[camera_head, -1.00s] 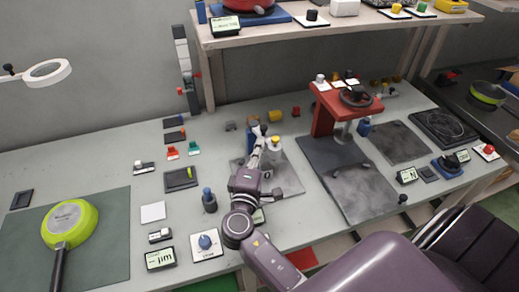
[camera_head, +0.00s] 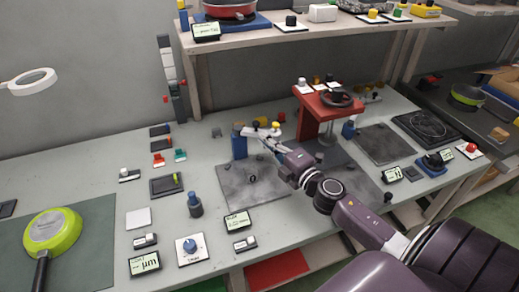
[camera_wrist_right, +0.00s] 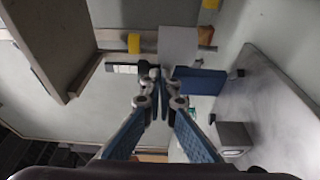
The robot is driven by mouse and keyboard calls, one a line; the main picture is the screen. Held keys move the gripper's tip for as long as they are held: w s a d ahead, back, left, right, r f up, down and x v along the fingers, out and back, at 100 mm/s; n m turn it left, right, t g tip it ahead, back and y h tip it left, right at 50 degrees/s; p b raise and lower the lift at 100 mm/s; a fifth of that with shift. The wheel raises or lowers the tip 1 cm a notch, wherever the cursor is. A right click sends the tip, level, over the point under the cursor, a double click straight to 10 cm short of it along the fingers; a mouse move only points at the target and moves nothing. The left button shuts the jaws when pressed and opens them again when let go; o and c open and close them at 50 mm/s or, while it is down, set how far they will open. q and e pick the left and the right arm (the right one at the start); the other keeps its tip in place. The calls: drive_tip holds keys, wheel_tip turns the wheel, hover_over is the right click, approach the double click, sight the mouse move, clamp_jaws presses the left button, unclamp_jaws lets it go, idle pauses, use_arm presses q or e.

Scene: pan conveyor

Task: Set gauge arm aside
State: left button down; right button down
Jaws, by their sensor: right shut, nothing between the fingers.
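The gauge stand has a blue post (camera_head: 239,143) at the back left of a dark grey plate (camera_head: 240,190). A pale gauge arm (camera_head: 256,131) runs from the top of the post to the right, along the plate's back edge, with a yellow knob (camera_head: 276,125) at its end. My right gripper (camera_head: 265,142) is shut and empty, just in front of the arm; contact cannot be told. In the right wrist view its fingertips (camera_wrist_right: 160,75) are close together beside a blue block (camera_wrist_right: 203,82), likely the post. My left gripper is not in view.
A red press with a handwheel (camera_head: 327,103) stands close to the right of the gauge plate. A small display (camera_head: 237,221) sits in front of the plate. A raised shelf (camera_head: 290,40) spans the back. A green pan (camera_head: 52,232) lies at left.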

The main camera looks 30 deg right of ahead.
sight(273, 134)
drive_tip(key=d+n+y+b, duration=0.1)
drive_tip(key=y, duration=0.1)
drive_tip(key=w+d+n+y+b, duration=0.1)
drive_tip(key=y, duration=0.1)
drive_tip(key=shift+w+d+f+n+g, duration=0.1)
drive_tip(key=shift+w+d+n+g, duration=0.1)
drive_tip(key=shift+n+g, duration=0.15)
drive_tip(key=shift+w+d+b, duration=0.3)
drive_tip(key=shift+d, duration=0.05)
